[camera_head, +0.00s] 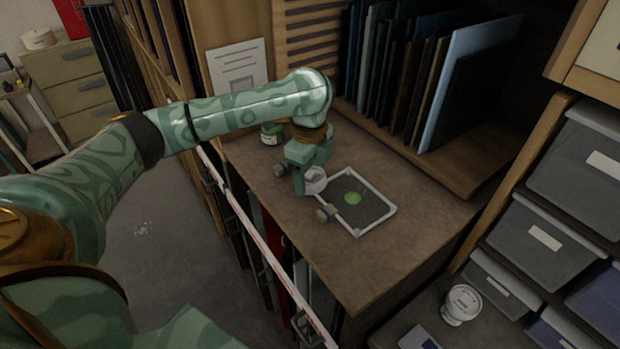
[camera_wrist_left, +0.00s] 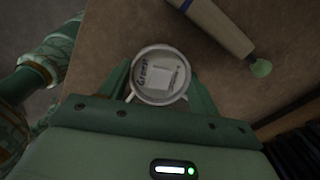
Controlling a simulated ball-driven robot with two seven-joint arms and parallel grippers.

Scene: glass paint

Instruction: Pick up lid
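The lid (camera_head: 315,180) is a small white disc at my left gripper (camera_head: 303,190), over the left side of the worktop (camera_head: 285,225). In the left wrist view the lid (camera_wrist_left: 158,75) is round, with a pale rim and handwriting that looks like "Green". It lies between the two green fingers of my left gripper (camera_wrist_left: 160,85). They are close to its sides; I cannot tell whether they press on it or whether it is lifted. A small green jar (camera_head: 271,133) stands farther back, partly behind my arm. My right gripper is not in view.
A white-framed dark panel (camera_head: 377,211) with a green spot lies beside the gripper. A pale handle with a green tip (camera_wrist_left: 262,68) lies near the lid in the wrist view. Upright sheets (camera_head: 405,75) stand behind. A white tub (camera_head: 460,303) and grey drawers (camera_head: 540,238) are at right.

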